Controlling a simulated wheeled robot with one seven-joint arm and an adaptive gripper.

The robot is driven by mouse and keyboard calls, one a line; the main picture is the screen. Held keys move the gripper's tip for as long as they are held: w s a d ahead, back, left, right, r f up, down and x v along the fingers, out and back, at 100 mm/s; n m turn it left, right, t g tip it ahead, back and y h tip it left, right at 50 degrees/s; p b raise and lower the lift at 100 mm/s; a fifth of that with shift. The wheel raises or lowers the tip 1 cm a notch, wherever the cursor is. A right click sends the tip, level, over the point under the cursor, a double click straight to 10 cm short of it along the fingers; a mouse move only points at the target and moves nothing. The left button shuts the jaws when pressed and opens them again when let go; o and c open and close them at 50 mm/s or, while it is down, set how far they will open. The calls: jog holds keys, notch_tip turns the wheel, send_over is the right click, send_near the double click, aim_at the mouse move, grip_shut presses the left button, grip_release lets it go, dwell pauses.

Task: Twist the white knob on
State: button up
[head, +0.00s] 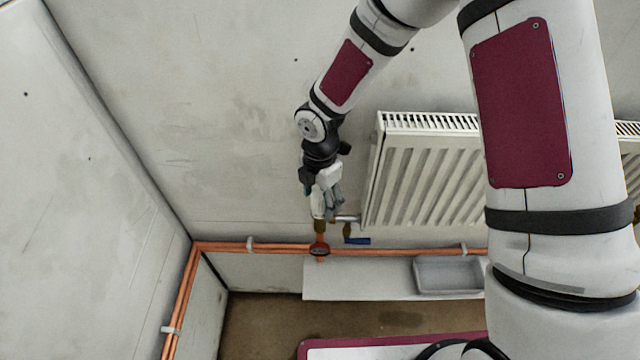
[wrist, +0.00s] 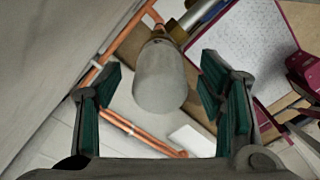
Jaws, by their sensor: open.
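The white knob (head: 317,204) is a rounded, capped cylinder on a brass fitting at the lower left corner of the radiator (head: 425,172). In the wrist view the knob (wrist: 160,78) stands in the middle, its rounded end toward the camera. My gripper (head: 331,196) is at the knob in the head view and partly covers it. In the wrist view my gripper (wrist: 160,88) is open, with one dark green-padded finger on each side of the knob. A gap shows between each finger and the knob.
Copper pipes (head: 275,248) run along the wall there. A grey tray (head: 448,274) rests on a white ledge (head: 350,282) to the lower right. The wall left of the knob is clear.

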jog(key=shift+f, duration=1)
jog(key=c, duration=1.3)
jog(key=shift+f, duration=0.25)
jog(key=m, duration=0.6)
jog(key=shift+s+m+p, duration=0.1)
jog(key=shift+m+p, duration=0.3)
jog(key=m, duration=0.5)
jog(key=shift+p, duration=0.35)
jog(key=o, duration=2.2)
jog(key=shift+r, duration=0.1)
